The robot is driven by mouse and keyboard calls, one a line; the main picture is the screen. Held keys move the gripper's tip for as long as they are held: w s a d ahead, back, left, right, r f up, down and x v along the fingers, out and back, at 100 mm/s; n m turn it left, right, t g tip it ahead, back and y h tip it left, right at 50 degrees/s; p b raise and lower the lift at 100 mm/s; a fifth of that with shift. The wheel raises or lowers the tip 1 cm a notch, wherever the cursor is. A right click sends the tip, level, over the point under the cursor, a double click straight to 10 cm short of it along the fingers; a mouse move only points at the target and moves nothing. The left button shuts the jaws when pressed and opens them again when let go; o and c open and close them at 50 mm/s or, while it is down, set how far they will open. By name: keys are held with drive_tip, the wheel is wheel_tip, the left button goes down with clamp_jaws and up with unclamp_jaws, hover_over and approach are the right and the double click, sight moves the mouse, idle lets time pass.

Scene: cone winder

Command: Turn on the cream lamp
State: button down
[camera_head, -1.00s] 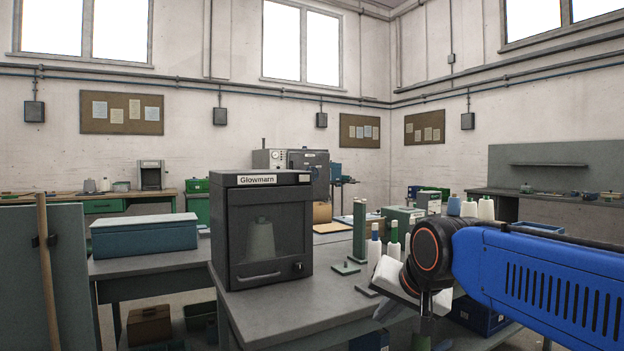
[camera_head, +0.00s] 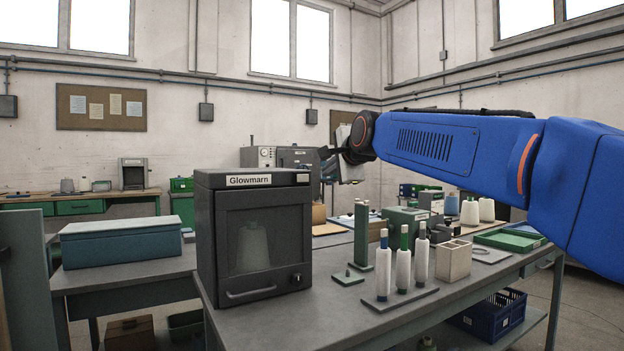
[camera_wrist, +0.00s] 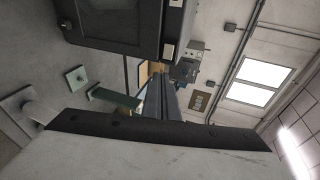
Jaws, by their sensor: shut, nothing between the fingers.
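I see no free-standing cream lamp. The dark grey Glowmarn cabinet (camera_head: 204,260) stands on the table, with a small cream rectangle (camera_head: 302,177) at the upper right of its front. I cannot tell whether that is the lamp; it shows no glow. A pale cone (camera_head: 252,248) stands behind the cabinet's window, and a dark knob (camera_head: 296,279) is at the lower right. My gripper (camera_head: 327,166) is raised just right of the cabinet's top in the picture, shut and empty. In the wrist view, its dark fingers (camera_wrist: 168,92) point toward the area beside the cabinet (camera_wrist: 110,45).
A blue-grey box (camera_head: 130,243) is on the left table.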

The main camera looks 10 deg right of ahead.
drive_tip(key=shift+w, duration=0.1)
approach(303, 178)
drive_tip(key=w+d+f, duration=0.1)
drive_tip(key=w+f, duration=0.2)
drive_tip(key=w, duration=0.2)
drive_tip(key=shift+w+d+r, duration=0.1)
drive_tip(key=shift+w+r, duration=0.1)
drive_tip(key=shift+w, duration=0.3)
idle(0.4)
drive_tip(key=shift+w+d, duration=0.1)
drive_tip(key=shift+w, duration=0.2)
